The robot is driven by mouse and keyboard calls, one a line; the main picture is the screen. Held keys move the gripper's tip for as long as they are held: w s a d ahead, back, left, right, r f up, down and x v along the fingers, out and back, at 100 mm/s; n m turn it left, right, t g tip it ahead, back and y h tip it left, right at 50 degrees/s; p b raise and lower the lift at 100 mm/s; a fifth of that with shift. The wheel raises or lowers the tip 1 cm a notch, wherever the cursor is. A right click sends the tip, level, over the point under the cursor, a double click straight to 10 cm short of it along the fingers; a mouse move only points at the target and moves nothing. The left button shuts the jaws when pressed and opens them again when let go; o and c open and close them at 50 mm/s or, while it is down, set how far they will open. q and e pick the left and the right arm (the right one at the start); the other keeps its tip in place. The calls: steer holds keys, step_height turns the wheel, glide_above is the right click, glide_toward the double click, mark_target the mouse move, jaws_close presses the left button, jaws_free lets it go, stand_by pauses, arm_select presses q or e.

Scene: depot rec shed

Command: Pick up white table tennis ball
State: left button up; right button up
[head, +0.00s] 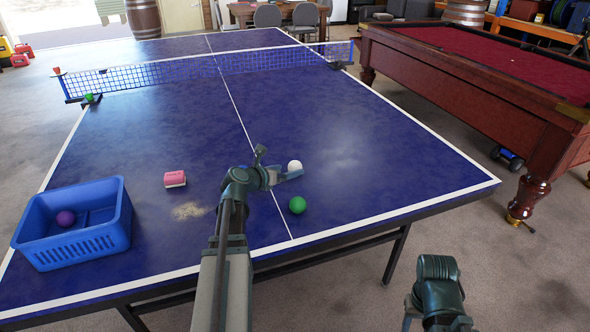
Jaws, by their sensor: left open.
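The white table tennis ball (295,166) is on the blue table, right of the centre line. My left gripper (279,163) is open, its fingers spread. One finger reaches to the right, close to the ball and seeming to overlap its lower edge; the other points up, left of the ball. I cannot tell whether the gripper touches the ball. My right gripper (436,292) is low at the right, beyond the table's near edge, and its finger opening is unclear.
A green ball (298,205) lies just nearer than the white one. A blue basket (78,247) holding a purple ball (66,218) is at the left. A pink-and-white block (175,179) lies between. The net (215,66) crosses the table; a pool table (480,75) stands right.

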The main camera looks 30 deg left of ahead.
mark_target(291, 168)
arm_select(q)
steer(key=x, duration=0.2)
steer(key=b+x, duration=0.1)
steer(key=x, duration=0.1)
steer(key=shift+w+a+f, duration=0.1)
steer(key=shift+w+a, duration=0.05)
steer(key=shift+w, duration=0.1)
steer(key=c, duration=1.4)
